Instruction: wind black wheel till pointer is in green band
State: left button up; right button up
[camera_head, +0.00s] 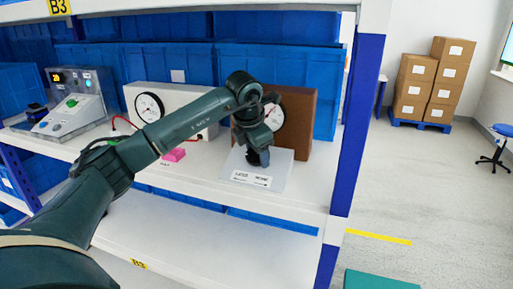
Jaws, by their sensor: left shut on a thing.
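A brown box (302,125) stands on the white shelf with a round white dial (278,118) on its front. My left arm covers the dial's left part. The pointer and green band are too small and too covered to read. In front of the box lies a pale base plate (277,172) with a small printed label. The black wheel (260,159) is above this plate, mostly hidden by my left gripper (258,150), which reaches down from above and is shut on it. My right gripper is not in view.
A white box with another dial (149,107) and a red lead stands to the left, with a pink block (175,155) near it. A grey panel device (72,103) is farther left. Blue bins (280,65) line the back. A blue shelf post (356,125) stands at right.

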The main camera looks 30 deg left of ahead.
pick_arm(q)
jog(key=m, duration=0.3)
jog(key=shift+r+m+p, duration=0.15)
jog(key=shift+m+p, duration=0.15)
jog(key=shift+p, duration=0.05)
jog(key=m, duration=0.3)
jog(key=shift+m+p, duration=0.3)
jog(key=m, duration=0.3)
jog(key=shift+m+p, duration=0.3)
jog(key=shift+m, duration=0.6)
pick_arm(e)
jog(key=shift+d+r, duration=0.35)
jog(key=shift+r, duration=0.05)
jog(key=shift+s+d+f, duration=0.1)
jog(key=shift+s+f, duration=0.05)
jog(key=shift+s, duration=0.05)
pick_arm(q)
jog(key=o, duration=1)
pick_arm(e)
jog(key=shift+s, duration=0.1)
